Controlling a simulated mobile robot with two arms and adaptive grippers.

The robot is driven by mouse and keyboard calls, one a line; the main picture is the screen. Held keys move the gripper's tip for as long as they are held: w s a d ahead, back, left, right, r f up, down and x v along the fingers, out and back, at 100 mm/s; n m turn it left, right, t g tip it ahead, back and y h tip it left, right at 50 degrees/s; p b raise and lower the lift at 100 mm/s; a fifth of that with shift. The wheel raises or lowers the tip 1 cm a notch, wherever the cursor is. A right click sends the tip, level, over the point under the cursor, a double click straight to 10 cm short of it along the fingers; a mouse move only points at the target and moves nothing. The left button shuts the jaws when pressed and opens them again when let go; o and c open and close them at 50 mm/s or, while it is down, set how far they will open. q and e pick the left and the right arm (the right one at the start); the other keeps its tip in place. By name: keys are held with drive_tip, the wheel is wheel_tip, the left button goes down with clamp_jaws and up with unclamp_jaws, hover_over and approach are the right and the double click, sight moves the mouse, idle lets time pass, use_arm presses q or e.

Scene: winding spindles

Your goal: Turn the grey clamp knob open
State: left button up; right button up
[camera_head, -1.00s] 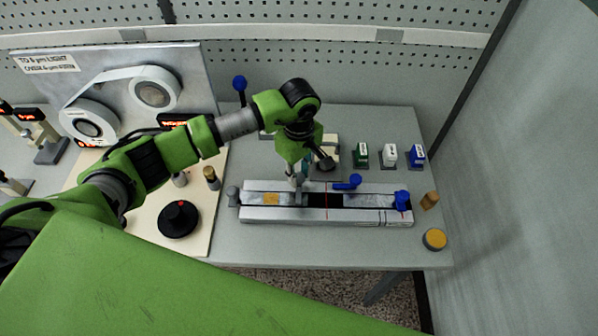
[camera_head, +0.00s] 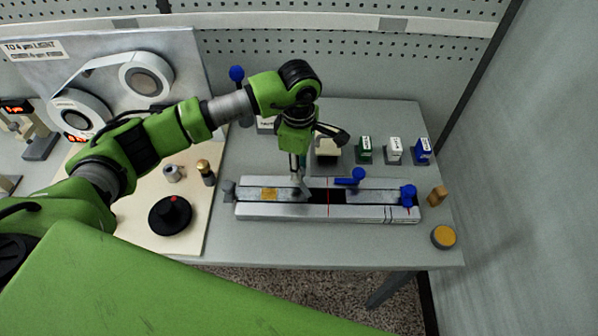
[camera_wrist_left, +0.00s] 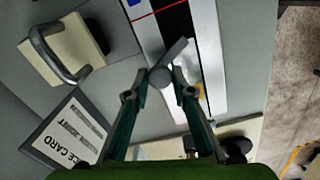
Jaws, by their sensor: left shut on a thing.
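The grey clamp knob (camera_wrist_left: 161,77) has a round hub and a bar-like lever. It sits on the long splicing block (camera_head: 375,213), left of the block's middle in the head view. My left gripper (camera_wrist_left: 160,82) points down over it, shut with its two fingertips on either side of the knob's hub. In the head view my left gripper (camera_head: 299,183) partly hides the knob, and its lever lies slanted across the block's channel. My right gripper is not in view.
Two blue knobs (camera_head: 350,177) (camera_head: 408,194) are on the block's right part. Green, white and blue small boxes (camera_head: 394,152) stand behind it. A cream block with a grey handle (camera_wrist_left: 62,52) is close to the gripper. The table front is clear.

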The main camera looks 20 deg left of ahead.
use_arm(q)
drive_tip(key=n+b, duration=0.5)
drive_tip(key=n, duration=0.1)
drive_tip(key=shift+f+n, duration=0.15)
drive_tip(key=shift+n, duration=0.15)
drive_tip(key=n+b, duration=0.2)
drive_tip(key=n, duration=0.1)
drive_tip(key=shift+n+b, duration=0.6)
drive_tip(key=shift+n, duration=0.6)
drive_tip(key=shift+r, duration=0.2)
drive_tip(key=o, duration=1.1)
wheel_tip(320, 180, up, 12)
